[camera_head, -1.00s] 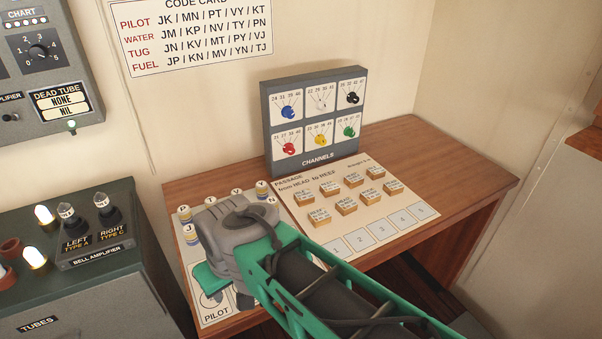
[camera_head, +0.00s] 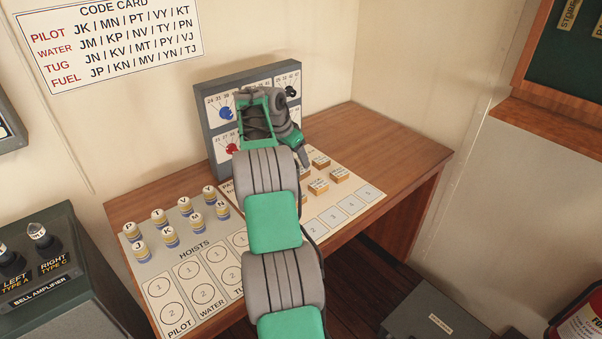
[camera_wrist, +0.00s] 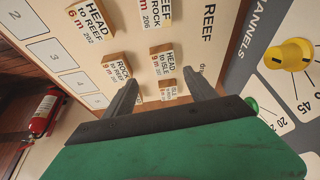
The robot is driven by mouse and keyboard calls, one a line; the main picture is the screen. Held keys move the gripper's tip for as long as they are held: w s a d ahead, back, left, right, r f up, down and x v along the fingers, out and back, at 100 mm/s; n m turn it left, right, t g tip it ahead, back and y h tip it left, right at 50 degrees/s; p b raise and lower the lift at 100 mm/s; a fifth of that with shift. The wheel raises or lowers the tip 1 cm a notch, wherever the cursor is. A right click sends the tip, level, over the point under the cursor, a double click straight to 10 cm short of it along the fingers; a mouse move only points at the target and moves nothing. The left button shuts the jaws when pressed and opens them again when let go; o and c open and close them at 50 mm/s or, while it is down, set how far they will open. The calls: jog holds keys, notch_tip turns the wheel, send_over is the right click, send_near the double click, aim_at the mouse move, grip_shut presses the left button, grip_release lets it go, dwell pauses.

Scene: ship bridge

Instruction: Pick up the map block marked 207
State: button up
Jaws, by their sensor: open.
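Several tan map blocks with printed labels lie on the passage sheet. In the wrist view, a HEAD to ISLE block (camera_wrist: 162,60) lies just beyond my fingertips, with a ROCK block (camera_wrist: 117,68) at its left. Another block (camera_wrist: 168,88) shows between my fingers. A HEAD to REEF block (camera_wrist: 92,20) reads 202, and a block above centre (camera_wrist: 150,10) reads 206. I cannot make out 207 on any block. My gripper (camera_wrist: 163,90) is open and empty above the blocks; in the head view it points down (camera_head: 304,162), and my arm hides some blocks.
The grey channels panel (camera_head: 202,127) with coloured knobs stands behind the sheet. Numbered empty squares (camera_head: 332,215) line the sheet's front. Several lettered hoist pieces (camera_head: 168,236) stand at left. The desk's right side (camera_head: 390,150) is clear.

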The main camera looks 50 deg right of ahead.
aim_at(300, 170)
jog(key=x, duration=0.4)
jog(key=w+x, duration=0.1)
jog(key=x, duration=0.2)
jog(key=shift+a+f+p, duration=0.1)
jog(key=shift+f+p, duration=0.05)
jog(key=shift+p, duration=0.2)
grip_shut()
